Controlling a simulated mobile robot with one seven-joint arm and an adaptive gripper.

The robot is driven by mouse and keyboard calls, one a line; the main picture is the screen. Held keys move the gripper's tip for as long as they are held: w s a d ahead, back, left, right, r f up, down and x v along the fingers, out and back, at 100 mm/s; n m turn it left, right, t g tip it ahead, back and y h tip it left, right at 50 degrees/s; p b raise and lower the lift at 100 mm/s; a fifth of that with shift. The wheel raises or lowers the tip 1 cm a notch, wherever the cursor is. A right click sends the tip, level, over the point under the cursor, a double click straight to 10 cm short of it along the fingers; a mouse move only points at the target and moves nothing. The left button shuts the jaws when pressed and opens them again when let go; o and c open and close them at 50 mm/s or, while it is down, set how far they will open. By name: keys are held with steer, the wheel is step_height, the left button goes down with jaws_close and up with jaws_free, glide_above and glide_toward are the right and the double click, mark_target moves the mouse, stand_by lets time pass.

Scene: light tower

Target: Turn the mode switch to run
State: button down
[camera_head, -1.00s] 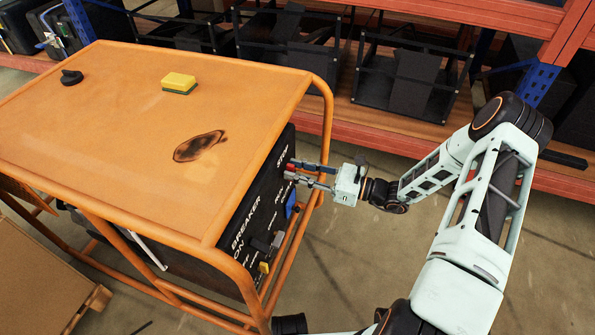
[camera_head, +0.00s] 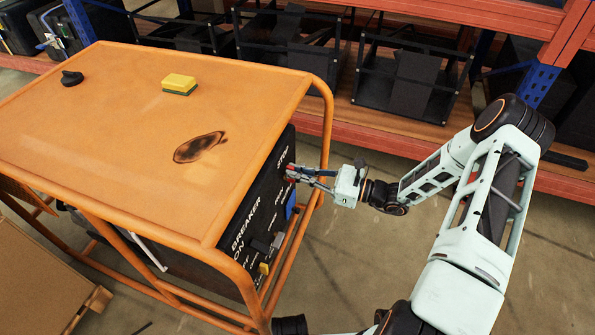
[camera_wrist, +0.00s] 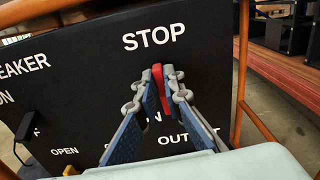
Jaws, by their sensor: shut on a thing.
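The red mode switch (camera_wrist: 161,90) is a narrow upright handle on the black panel, under the STOP label, in the wrist view. My gripper (camera_wrist: 160,82) is shut on it, a fingertip on each side. A label below the switch is mostly hidden behind the fingers; only its end, an N, shows. In the head view my gripper (camera_head: 291,173) reaches the panel from the right, and the switch is mostly covered.
The black panel (camera_wrist: 75,110) also carries BREAKER, OPEN and OUTPUT labels. An orange tube frame (camera_head: 327,130) runs around the machine close to my gripper. A yellow sponge (camera_head: 179,82) and a black knob (camera_head: 71,78) lie on the orange top.

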steer(key=shift+s+a+f+n+b, duration=0.2)
steer(key=shift+s+f+n+b, duration=0.3)
steer(key=shift+n, duration=2.35)
steer(key=shift+s+a+f+n+b, duration=0.25)
steer(key=shift+s+f+n, duration=0.45)
steer(key=shift+n, duration=2.1)
steer(key=shift+s+a+f+n+b, duration=0.15)
steer(key=shift+s+f+n+b, duration=0.45)
steer(key=shift+n, duration=2.25)
steer(key=shift+w+f, duration=0.15)
steer(key=shift+w, duration=0.1)
steer(key=c, duration=2)
jaws_free()
steer(key=shift+c, duration=0.2)
steer(key=v, duration=1.2)
